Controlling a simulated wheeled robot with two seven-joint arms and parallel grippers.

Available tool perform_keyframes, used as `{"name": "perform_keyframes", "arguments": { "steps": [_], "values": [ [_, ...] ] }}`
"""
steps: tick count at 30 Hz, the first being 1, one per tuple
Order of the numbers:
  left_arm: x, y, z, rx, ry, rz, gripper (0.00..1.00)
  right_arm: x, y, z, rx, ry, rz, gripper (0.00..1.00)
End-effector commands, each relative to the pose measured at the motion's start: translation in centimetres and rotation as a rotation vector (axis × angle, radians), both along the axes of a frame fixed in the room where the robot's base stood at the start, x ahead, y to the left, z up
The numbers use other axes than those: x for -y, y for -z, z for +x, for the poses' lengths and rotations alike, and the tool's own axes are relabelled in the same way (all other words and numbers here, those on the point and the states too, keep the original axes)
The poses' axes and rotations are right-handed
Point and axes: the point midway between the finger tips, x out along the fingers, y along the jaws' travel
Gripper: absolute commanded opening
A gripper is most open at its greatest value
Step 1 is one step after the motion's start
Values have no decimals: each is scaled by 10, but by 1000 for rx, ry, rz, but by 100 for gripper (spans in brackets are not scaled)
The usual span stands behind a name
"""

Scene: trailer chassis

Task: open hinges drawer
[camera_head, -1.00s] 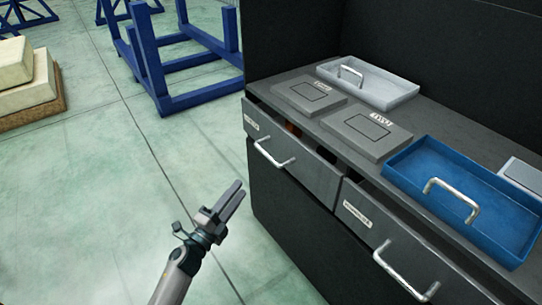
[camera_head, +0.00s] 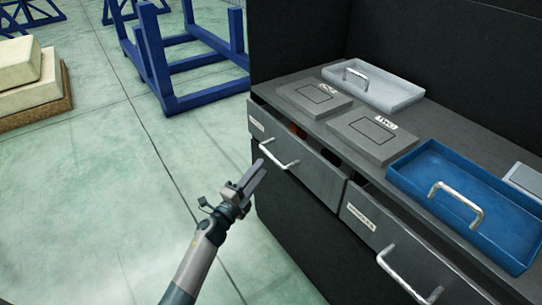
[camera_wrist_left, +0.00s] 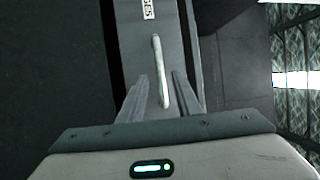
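The hinges drawer (camera_head: 297,146) is the left grey drawer of the dark cabinet. It stands slightly out, with a dark gap at its top edge. Its label is too small to read fully in the head view and ends in "GES" in the left wrist view. Its silver bar handle (camera_head: 279,155) also shows in the left wrist view (camera_wrist_left: 159,70), ahead of and between the fingers. My left gripper (camera_head: 259,170) is open, its fingertips close to the handle's left end. I cannot tell whether they touch it. My right gripper is not in view.
A second drawer (camera_head: 376,228) with a handle (camera_head: 407,275) is at the right. On the cabinet top are a blue tray (camera_head: 409,177), a grey tray (camera_head: 402,97) and two grey plates (camera_head: 312,95). A blue frame (camera_head: 205,97) stands on the floor behind. Floor left of the cabinet is clear.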

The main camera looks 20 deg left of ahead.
Motion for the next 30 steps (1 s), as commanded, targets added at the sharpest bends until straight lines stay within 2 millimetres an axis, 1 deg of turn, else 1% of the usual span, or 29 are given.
{"name": "perform_keyframes", "arguments": {
  "steps": [1, 6, 12, 18, 27, 28, 29, 30],
  "values": [
    [3, -2, 10, 1, 0, -2, 31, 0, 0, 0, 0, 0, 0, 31],
    [11, -7, 38, 1, 0, -2, 31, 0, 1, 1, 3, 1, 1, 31],
    [17, -11, 63, 0, -1, -2, 31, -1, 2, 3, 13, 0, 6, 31],
    [20, -13, 73, 0, 0, -1, 31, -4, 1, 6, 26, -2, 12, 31],
    [20, -13, 74, 0, 0, -1, 31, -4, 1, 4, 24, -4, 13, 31],
    [20, -13, 74, 0, 0, -1, 26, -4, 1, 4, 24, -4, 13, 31],
    [20, -13, 74, 0, 0, -1, 19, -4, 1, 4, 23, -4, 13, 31],
    [20, -13, 74, 0, 0, -1, 10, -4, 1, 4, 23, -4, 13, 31]
  ]
}}
